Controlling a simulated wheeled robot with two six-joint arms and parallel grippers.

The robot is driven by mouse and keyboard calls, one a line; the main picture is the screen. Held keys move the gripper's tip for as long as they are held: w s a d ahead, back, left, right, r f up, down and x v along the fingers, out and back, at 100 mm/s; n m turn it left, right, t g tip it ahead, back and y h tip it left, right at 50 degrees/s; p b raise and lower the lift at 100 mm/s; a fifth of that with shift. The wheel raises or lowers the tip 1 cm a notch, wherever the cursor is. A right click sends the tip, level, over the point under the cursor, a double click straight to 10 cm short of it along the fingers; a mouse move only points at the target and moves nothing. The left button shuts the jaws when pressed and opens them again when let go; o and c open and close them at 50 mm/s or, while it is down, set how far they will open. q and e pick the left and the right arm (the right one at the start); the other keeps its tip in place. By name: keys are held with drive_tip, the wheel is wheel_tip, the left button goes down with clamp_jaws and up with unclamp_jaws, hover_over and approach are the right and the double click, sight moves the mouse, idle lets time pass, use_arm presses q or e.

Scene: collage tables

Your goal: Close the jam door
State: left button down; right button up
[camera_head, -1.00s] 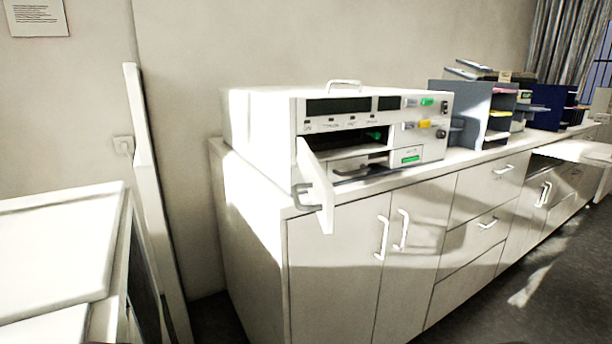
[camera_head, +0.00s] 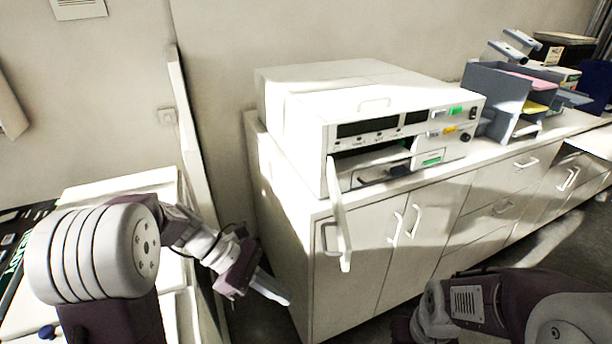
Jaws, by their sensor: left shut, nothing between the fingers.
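The jam door (camera_head: 338,218) is a narrow white panel with a grey handle (camera_head: 326,238). It stands swung open at the left front of the white machine (camera_head: 400,118) on the cabinet. The dark opening behind it shows. My left gripper (camera_head: 272,290) is shut and empty, low and to the left of the door, in front of the cabinet's left side and apart from the door. My right arm comes in at the bottom right; its gripper cannot be seen.
The white cabinet (camera_head: 390,262) has bar handles on its front. A grey paper organiser (camera_head: 490,100) stands right of the machine. A white panel (camera_head: 190,130) stands upright at the left. The floor before the cabinet is partly hidden by my right arm.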

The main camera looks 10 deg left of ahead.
use_arm(q)
drive_tip(key=w+a+r+n+t+p, duration=0.1)
drive_tip(key=w+a+r+n+p, duration=0.15)
drive_tip(key=r+p, duration=0.55)
drive_tip(key=w+a+r+n+t+p, duration=0.1)
drive_tip(key=a+r+p, duration=0.4)
drive_tip(key=r, duration=0.5)
drive_tip(key=w+d+f+p, duration=0.1)
drive_tip(key=d+f, duration=0.2)
drive_tip(key=d, duration=0.3)
drive_tip(key=w+d+f+p, duration=0.1)
drive_tip(key=d+f+p, duration=0.1)
drive_tip(key=d, duration=0.4)
drive_tip(key=shift+d+f+h, duration=0.25)
drive_tip(key=shift+f+h, duration=0.15)
drive_tip(key=shift+f, duration=0.15)
use_arm(e)
wheel_tip(320, 180, up, 20)
drive_tip(key=shift+r, duration=0.15)
